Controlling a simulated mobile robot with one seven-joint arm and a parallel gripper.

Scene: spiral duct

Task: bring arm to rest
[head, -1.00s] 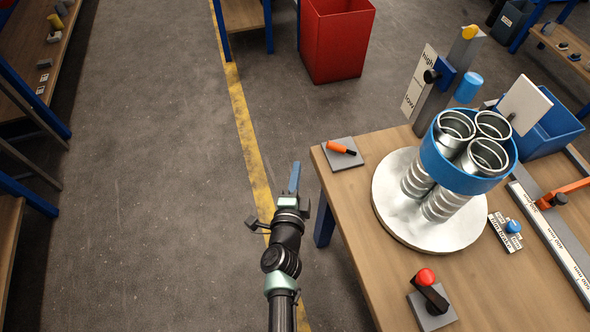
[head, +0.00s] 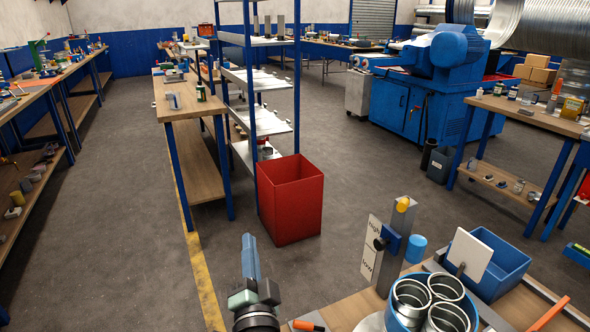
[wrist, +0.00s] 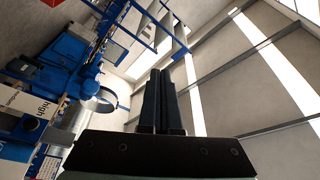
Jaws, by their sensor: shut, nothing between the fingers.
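My gripper (head: 250,258) is at the bottom of the head view, left of the workbench (head: 345,310). It points up and away, over the floor by the yellow line. In the wrist view, my gripper's two dark fingers (wrist: 158,100) are together with nothing between them. The wrist view looks up towards the ceiling and is rolled on its side.
A red bin (head: 290,200) stands on the floor ahead, beside a blue-framed shelf (head: 262,100). The floor (head: 110,220) to the left is clear.

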